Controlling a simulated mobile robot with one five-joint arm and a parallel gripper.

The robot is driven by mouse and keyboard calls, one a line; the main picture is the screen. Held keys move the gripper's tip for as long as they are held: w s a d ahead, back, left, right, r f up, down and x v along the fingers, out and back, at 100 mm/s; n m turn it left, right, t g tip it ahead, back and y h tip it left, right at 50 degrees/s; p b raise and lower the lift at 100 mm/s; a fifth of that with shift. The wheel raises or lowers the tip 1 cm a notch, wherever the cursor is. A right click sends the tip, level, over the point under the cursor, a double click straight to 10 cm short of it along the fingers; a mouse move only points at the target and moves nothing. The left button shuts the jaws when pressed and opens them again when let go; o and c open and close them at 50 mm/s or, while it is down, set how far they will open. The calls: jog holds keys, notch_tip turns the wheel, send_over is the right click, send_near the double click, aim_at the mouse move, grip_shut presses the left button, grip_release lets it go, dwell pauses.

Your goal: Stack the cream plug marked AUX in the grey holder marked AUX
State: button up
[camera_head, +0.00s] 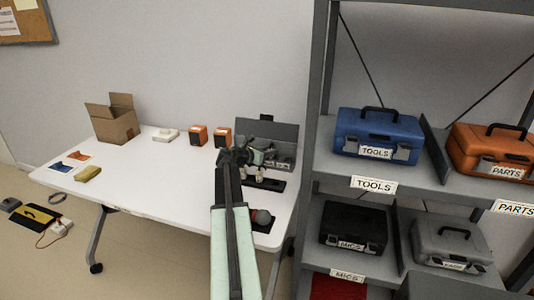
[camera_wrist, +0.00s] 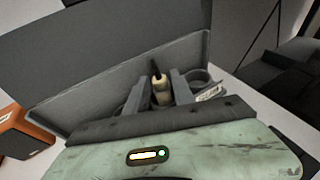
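My gripper (camera_wrist: 160,90) has one finger on each side of a cream plug (camera_wrist: 160,98) with a dark tip and appears shut on it. No marking on this plug can be read. Just right of the fingers is a round grey holder (camera_wrist: 201,80) with a pale label (camera_wrist: 210,92), its lettering too small to read. The holder is in a grey open bin (camera_wrist: 90,92). In the head view my gripper (camera_head: 246,155) is over the front of the bin (camera_head: 272,131), and small cream plugs (camera_head: 260,174) show below it, partly hidden by my arm.
The white table (camera_head: 150,180) bears a cardboard box (camera_head: 115,125), orange boxes (camera_head: 198,135), a white block (camera_head: 165,134) and a yellow sponge (camera_head: 88,174). A dark rack (camera_head: 268,184) lies near my arm. A grey shelf (camera_head: 420,175) with cases stands close on the right. The table's middle is clear.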

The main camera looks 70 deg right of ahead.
jog(key=shift+r+p, duration=0.35)
jog(key=shift+r, duration=0.1)
jog(key=p+v, duration=0.3)
jog(key=v, duration=0.9)
jog(key=shift+f, duration=0.1)
